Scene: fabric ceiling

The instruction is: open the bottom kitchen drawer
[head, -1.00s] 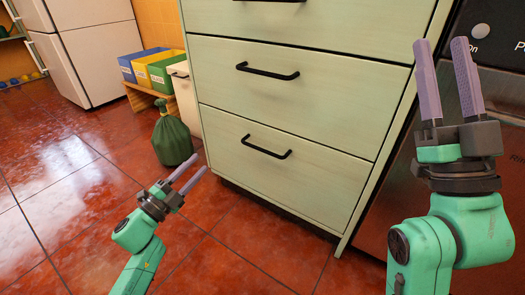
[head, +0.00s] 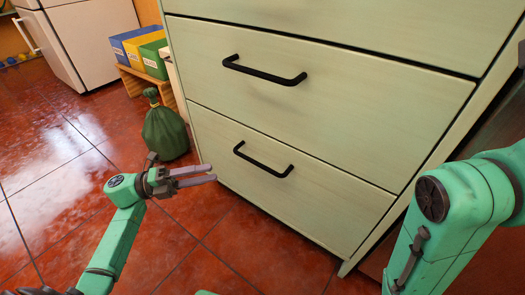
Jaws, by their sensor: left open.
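The bottom kitchen drawer (head: 335,190) is a pale green front in the cabinet, shut flush. Its black bar handle (head: 262,161) slopes down to the right. My left gripper (head: 212,173) is to the left of the handle, its two purple-grey fingers pointing right toward the drawer front. The fingers are apart, with nothing visible between them, and do not appear to touch the handle. My right arm (head: 465,200) shows at the right edge, but its gripper is out of view.
A middle drawer (head: 380,100) with its own black handle (head: 264,71) is shut above. A green tied bag (head: 165,133) stands on the red tiled floor (head: 190,270) left of the cabinet. Coloured bins (head: 127,45) sit on a low wooden bench behind it. A white fridge (head: 85,40) stands farther back.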

